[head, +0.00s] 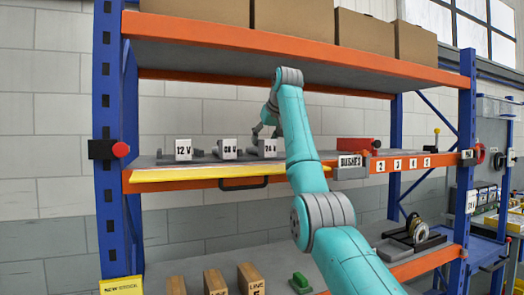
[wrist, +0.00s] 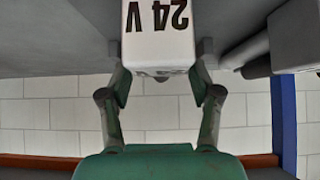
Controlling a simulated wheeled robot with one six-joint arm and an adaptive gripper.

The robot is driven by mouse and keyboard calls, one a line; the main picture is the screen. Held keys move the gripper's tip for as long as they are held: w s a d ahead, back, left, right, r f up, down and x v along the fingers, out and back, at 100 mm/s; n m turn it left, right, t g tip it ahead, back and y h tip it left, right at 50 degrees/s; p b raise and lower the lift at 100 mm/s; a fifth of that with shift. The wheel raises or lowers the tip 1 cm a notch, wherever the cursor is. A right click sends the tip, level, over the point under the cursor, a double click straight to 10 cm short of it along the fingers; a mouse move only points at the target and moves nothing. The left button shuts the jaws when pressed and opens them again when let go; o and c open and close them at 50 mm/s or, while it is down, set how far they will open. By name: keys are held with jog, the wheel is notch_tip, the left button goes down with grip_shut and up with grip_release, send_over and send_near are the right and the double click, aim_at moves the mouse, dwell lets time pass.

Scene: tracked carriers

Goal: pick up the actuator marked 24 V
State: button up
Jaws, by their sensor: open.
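The actuator marked 24 V (head: 266,148) stands on the middle shelf, rightmost of three white-fronted actuators; my arm partly covers its right side. In the wrist view its white label block (wrist: 160,36) shows upside down between my fingers. My gripper (head: 264,131) is at the top of this actuator in the head view. In the wrist view my gripper (wrist: 160,62) is open, with one finger on each side of the block. Whether the fingers touch it I cannot tell. The 12 V actuator (head: 183,150) and a middle one (head: 228,149), its label unclear, stand to the left.
A yellow-edged board (head: 200,174) with a dark handle (head: 243,183) fronts the shelf. A neighbouring grey part (wrist: 296,38) is close on the right in the wrist view. The upper shelf beam (head: 230,36) spans above my arm. A red bin (head: 357,144) stands to the right.

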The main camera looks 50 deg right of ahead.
jog(key=shift+x, duration=1.6)
grip_shut()
jog(key=shift+r, duration=0.15)
jog(key=shift+r, duration=0.1)
